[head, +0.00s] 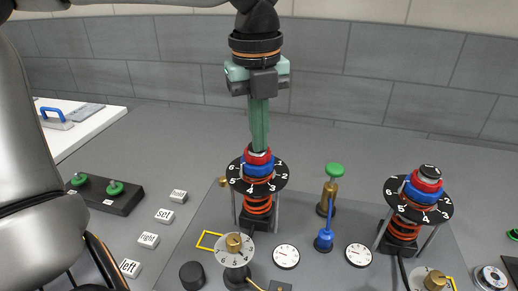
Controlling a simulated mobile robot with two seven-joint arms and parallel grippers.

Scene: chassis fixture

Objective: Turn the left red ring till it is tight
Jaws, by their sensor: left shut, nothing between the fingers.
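The left spring unit has a red ring (258,158) on top, blue (258,170) under it, and a red band lower down. These sit in a black numbered disc (277,177) above an orange spring (258,204). My left gripper (259,147) points straight down over this stack. Its green fingers are shut, with their tips at the silver top of the stack, just above or touching the upper red ring; I cannot tell which. The tips partly hide that top. My right gripper is not in view.
A similar spring unit (419,207) stands at right. Between them are a green-topped brass valve (333,170), a blue lever (324,238) and gauges (286,257). A brass knob on a white dial (235,252) stands in front. White labels (148,240) lie at left.

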